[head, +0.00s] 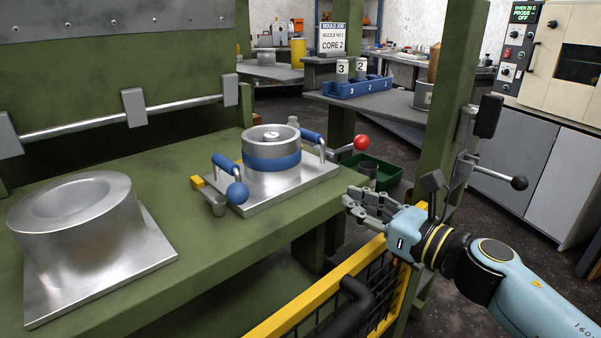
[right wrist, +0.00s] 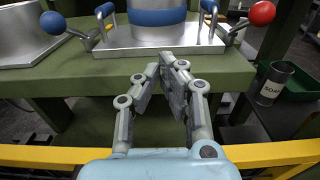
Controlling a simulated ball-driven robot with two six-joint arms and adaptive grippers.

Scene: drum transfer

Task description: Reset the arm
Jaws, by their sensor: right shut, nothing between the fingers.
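My right gripper (head: 362,204) is shut and empty. In the head view it hangs in front of the green press bench, just right of the metal plate and above the yellow guard rail. In the right wrist view its fingers (right wrist: 163,82) point at the bench's front edge, apart from the plate. My right arm comes in from the lower right. My left gripper does not show in either view.
A blue-banded metal drum (head: 272,158) stands on a plate with blue handles, a blue-knobbed lever and a red-knobbed lever (head: 361,142). A wide metal mould (head: 75,240) sits left. A yellow guard rail (head: 320,290) runs below my gripper. A green bin (head: 378,172) lies behind.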

